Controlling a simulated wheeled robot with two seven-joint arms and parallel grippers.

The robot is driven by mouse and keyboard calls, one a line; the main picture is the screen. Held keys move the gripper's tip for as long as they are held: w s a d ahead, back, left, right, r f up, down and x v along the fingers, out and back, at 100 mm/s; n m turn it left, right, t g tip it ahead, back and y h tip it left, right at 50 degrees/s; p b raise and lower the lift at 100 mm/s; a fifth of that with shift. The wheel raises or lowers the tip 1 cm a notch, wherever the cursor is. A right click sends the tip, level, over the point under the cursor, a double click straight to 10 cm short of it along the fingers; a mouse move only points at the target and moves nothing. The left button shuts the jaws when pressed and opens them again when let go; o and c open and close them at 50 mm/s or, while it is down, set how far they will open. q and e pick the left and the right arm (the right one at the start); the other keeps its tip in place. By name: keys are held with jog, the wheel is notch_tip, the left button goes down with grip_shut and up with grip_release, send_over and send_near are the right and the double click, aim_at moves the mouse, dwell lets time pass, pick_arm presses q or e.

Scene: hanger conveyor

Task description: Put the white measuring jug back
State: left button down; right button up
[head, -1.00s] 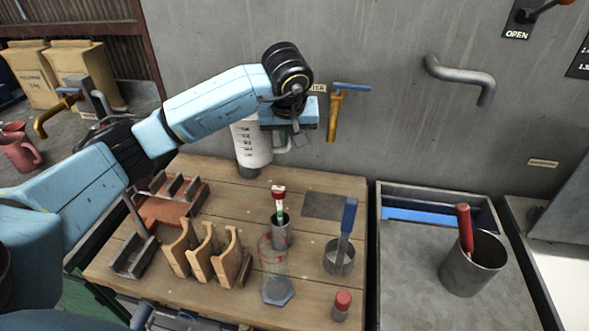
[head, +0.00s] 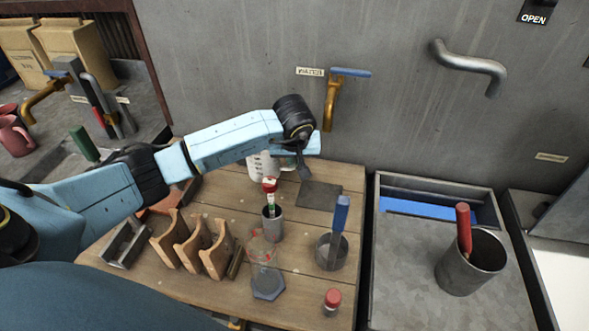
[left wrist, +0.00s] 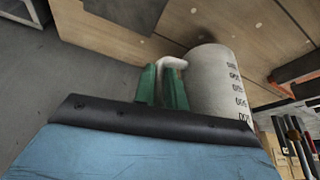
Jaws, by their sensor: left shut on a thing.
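The white measuring jug (head: 262,166) with dark markings is at the back of the wooden table (head: 330,172), partly hidden behind my left forearm and wrist. My left gripper (head: 290,160) is at the jug's right side, its fingers mostly hidden in the head view. In the left wrist view, the green fingers (left wrist: 163,86) are shut on the jug's handle (left wrist: 172,63), and the jug body (left wrist: 218,80) is beside them. A shadow lies by its base; I cannot tell whether the base touches the wood. My right gripper is not in view.
A dark square mat (head: 320,195) lies right of the jug. In front are a grey cup (head: 272,225) with a red-topped tool, a clear beaker (head: 263,255), a metal cup (head: 331,252) and wooden holders (head: 190,245). A blue-handled tap (head: 332,95) juts from the wall.

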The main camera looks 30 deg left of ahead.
pick_arm(q)
jog(key=shift+f, duration=2.05)
jog(key=c, duration=1.9)
grip_release()
jog(key=shift+f, duration=0.2)
jog(key=o, duration=0.5)
jog(key=shift+c, duration=0.2)
jog(key=shift+r, duration=0.2)
jog(key=shift+r, duration=0.3)
jog(key=v, duration=1.1)
jog(key=shift+s+r, duration=0.2)
jog(key=shift+d, duration=0.1)
